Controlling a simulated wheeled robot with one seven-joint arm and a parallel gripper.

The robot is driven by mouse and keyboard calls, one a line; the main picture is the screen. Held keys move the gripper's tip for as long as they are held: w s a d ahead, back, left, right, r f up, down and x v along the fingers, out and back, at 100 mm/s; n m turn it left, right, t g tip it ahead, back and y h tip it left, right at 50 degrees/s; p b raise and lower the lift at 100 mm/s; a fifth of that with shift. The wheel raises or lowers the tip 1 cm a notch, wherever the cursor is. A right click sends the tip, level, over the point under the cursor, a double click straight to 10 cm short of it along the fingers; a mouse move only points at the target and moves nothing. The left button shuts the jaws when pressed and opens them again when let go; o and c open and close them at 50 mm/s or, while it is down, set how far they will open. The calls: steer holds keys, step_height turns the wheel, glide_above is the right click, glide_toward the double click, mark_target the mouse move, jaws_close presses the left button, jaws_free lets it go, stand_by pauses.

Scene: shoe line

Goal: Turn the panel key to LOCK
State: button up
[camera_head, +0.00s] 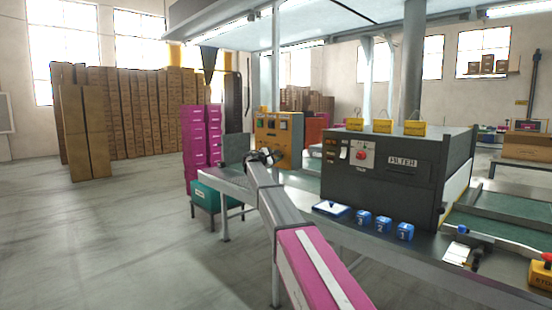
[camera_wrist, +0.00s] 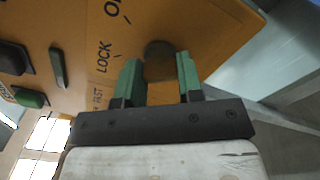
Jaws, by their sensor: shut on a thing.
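The orange control panel (camera_head: 290,142) stands at the far end of the line in the head view. It fills the upper part of the wrist view (camera_wrist: 200,25), with the printed words LOCK and, partly cut off, ON beside a dark round lock (camera_wrist: 158,48). My gripper (camera_wrist: 159,72) has its two green fingers at the panel face, just below the lock in the picture. They are shut on the tan key (camera_wrist: 160,70) between them. The key's exact pointing is hard to tell. In the head view my wrist hides the lower left of the panel.
Dark buttons, a lever and a green button (camera_wrist: 30,98) sit left of the lock in the wrist view. The dark FILTER box (camera_head: 400,175) stands right of my arm, with blue blocks (camera_head: 383,224) before it. Magenta boxes (camera_head: 200,145) are stacked at left; open floor lies left.

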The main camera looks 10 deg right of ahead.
steer(key=o, duration=0.9)
steer(key=shift+o, duration=0.2)
steer(key=v, duration=1.1)
